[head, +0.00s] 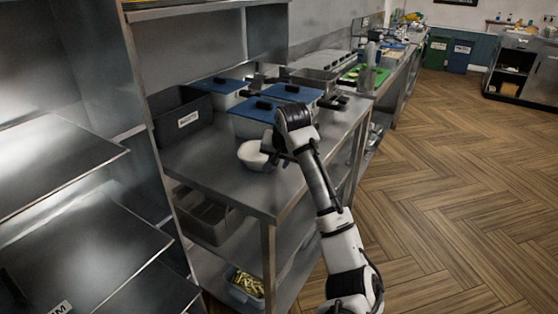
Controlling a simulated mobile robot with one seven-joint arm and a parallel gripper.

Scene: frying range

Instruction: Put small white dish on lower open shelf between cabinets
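A small white dish (251,157) is at the front of the steel worktable (203,167), left of my gripper. My gripper (272,152) is at the dish's right side, with my arm reaching in from the lower right. The fingers are dark, small and partly hidden by the wrist, so I cannot tell whether they grip the rim or only sit beside it. At the far right, a steel unit has open shelves beside closed cabinet fronts; its lower open shelf (508,88) holds something pale.
Blue-lidded containers (290,92) and a labelled dark bin (183,118) stand behind the dish. Under the table are grey trays (205,215) and a tub of yellowish food (246,285). Empty steel shelves (75,240) stand at left. The wooden floor (460,200) at right is clear.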

